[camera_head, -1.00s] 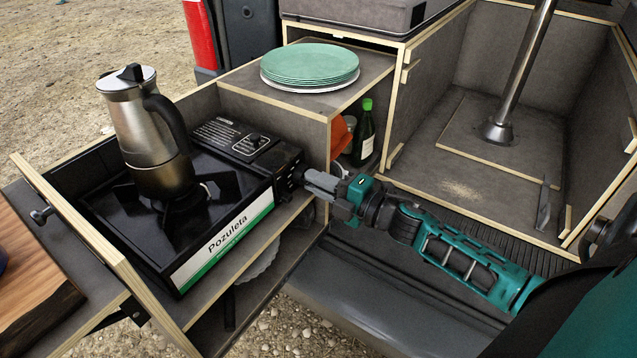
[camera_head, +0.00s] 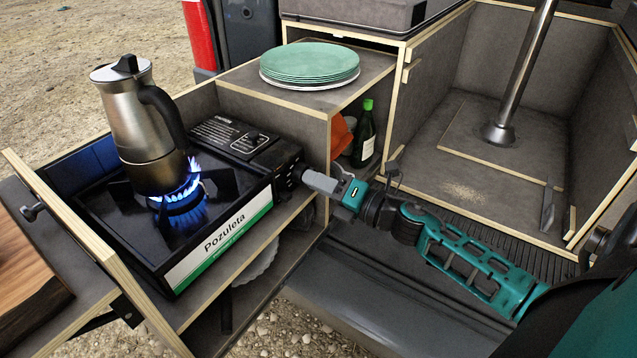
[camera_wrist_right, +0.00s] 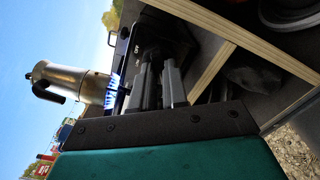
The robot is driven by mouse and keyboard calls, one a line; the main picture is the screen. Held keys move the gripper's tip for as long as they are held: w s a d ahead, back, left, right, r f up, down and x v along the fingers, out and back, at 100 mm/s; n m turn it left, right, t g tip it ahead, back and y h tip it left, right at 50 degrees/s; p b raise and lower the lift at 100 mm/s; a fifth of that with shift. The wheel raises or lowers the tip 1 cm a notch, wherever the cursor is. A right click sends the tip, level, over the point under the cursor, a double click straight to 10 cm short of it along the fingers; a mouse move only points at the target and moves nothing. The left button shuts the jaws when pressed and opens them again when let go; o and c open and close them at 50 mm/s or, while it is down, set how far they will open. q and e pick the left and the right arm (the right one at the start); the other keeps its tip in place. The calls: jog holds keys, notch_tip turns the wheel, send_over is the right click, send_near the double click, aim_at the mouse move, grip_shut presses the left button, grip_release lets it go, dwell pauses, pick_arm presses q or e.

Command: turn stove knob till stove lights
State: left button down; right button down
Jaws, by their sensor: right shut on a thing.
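The black camping stove (camera_head: 228,213) sits in the pulled-out wooden drawer, and its burner is lit with a ring of blue flame (camera_head: 182,194). A steel moka pot (camera_head: 137,115) stands on the burner. The flame and the pot (camera_wrist_right: 66,80) also show in the right wrist view. The knob is on the stove's right end face, mostly hidden by my gripper. My right gripper (camera_head: 308,179) is shut on the stove knob; its grey fingers (camera_wrist_right: 156,88) point at the stove's end in the right wrist view. My left gripper is out of view.
Green plates (camera_head: 310,64) are stacked on the cabinet right behind the stove. A green bottle (camera_head: 364,135) stands in the shelf below. A wooden board (camera_head: 25,262) lies at the left. The open bin (camera_head: 500,150) at right is mostly empty.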

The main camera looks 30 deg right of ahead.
dwell(0.4)
jog(key=c, duration=1.1)
grip_release()
jog(key=shift+c, duration=0.2)
jog(key=shift+s, duration=0.15)
jog(key=v, duration=1.2)
jog(key=shift+s+d, duration=0.2)
jog(key=shift+s, duration=0.1)
